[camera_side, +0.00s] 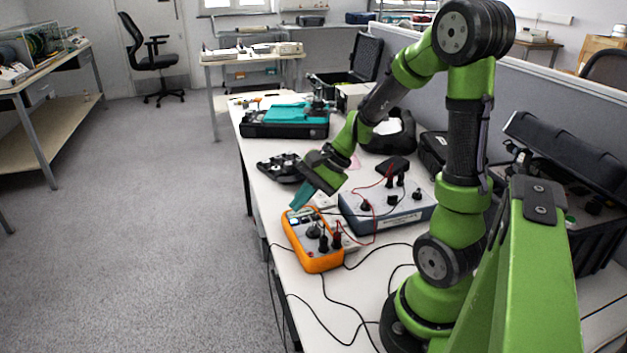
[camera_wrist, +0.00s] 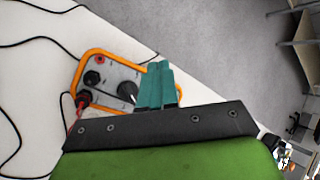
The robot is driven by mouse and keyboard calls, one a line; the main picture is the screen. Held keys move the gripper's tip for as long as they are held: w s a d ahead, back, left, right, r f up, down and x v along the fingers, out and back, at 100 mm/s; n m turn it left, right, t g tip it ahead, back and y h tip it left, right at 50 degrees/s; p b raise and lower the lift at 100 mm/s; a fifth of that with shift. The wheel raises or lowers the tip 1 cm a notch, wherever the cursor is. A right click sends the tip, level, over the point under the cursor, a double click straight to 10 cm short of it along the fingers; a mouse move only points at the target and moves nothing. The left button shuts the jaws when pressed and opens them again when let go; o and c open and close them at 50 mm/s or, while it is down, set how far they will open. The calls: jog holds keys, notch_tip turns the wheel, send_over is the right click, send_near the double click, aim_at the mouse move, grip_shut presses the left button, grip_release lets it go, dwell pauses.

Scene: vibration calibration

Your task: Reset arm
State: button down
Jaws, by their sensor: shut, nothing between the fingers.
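My gripper (camera_side: 303,196) has teal fingers and hangs above the far end of an orange multimeter (camera_side: 322,262). In the wrist view the teal fingers (camera_wrist: 158,84) lie side by side, closed with nothing between them. The multimeter (camera_wrist: 85,62) shows there behind the fingers, with a dial and a red plug with a lead. The fingers hide part of it. I cannot tell whether the fingertips touch it. My green arm bends over the table from its base at the right.
A grey-blue box (camera_side: 412,212) with knobs and a red lead stands right of the multimeter. Black cables (camera_side: 338,306) loop across the white table. A teal-and-black case (camera_side: 285,121) and black parts (camera_side: 280,168) lie farther back. A grey partition borders the right side.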

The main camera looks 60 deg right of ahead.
jog(key=s+a+r+n+h, duration=0.1)
jog(key=s+a+r+n, duration=0.3)
jog(key=a+r+n, duration=0.2)
jog(key=s+a+r+n+t+h, duration=0.1)
jog(key=s+a+r+n, duration=0.3)
jog(key=a+r+n, duration=0.2)
jog(key=shift+a+n, duration=0.45)
jog(key=shift+n, duration=0.45)
